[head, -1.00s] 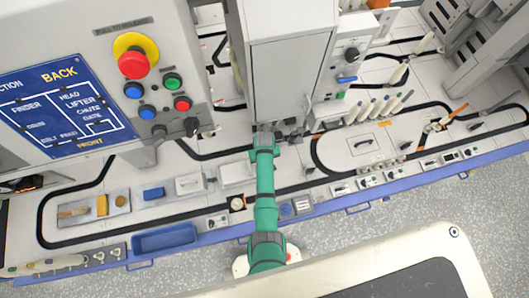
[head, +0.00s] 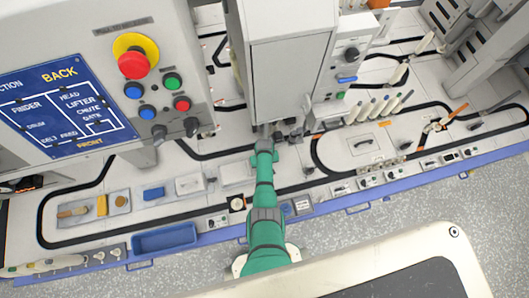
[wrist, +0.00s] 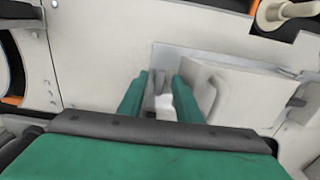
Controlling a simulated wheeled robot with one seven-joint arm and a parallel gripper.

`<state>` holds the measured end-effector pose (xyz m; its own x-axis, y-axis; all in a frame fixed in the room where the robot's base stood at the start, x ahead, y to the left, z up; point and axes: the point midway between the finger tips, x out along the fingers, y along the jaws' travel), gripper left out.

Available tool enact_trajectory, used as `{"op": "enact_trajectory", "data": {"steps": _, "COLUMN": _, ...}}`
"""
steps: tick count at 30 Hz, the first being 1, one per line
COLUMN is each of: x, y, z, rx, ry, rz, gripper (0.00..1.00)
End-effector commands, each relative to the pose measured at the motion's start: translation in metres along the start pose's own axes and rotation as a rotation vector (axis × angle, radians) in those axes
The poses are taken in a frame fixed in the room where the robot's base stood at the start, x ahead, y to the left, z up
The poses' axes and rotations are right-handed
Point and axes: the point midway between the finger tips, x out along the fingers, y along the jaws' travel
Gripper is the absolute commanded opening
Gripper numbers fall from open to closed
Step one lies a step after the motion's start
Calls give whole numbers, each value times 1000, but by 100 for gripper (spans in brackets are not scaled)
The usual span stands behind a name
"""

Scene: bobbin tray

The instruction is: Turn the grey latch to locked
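In the wrist view the two green fingers of my gripper (wrist: 161,78) stand apart. A small grey upright piece (wrist: 158,82) shows between them, with gaps at its sides; it may be the grey latch, but I cannot tell its setting. A pale lid with a bar handle (wrist: 214,95) lies just right of the fingers. A dark grey tab (wrist: 297,101) sits at the lid's right edge. In the head view my green arm reaches to the foot of the tall grey cabinet (head: 290,75), and the fingertips cannot be made out.
A control panel with a red stop button (head: 134,64) rises at the left. The tall cabinet hangs over the hand's area. Several pale pegs (head: 370,108) stand to the right. A blue bin (head: 164,238) sits at the table's front edge.

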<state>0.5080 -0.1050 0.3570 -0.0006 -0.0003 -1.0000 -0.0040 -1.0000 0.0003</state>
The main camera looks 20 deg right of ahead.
Motion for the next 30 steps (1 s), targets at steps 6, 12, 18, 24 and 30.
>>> {"op": "enact_trajectory", "data": {"steps": 6, "x": 8, "y": 0, "z": 0, "rx": 0, "ry": 0, "rz": 0, "gripper": 31}}
{"op": "enact_trajectory", "data": {"steps": 12, "x": 9, "y": 0, "z": 0, "rx": 0, "ry": 0, "rz": 0, "gripper": 31}}
{"op": "enact_trajectory", "data": {"steps": 18, "x": 9, "y": 0, "z": 0, "rx": 0, "ry": 0, "rz": 0, "gripper": 7}}
{"op": "enact_trajectory", "data": {"steps": 24, "x": 9, "y": 0, "z": 0, "rx": 1, "ry": 0, "rz": 0, "gripper": 0}}
{"op": "enact_trajectory", "data": {"steps": 30, "x": 9, "y": -1, "z": 0, "rx": 28, "ry": 0, "rz": 0, "gripper": 0}}
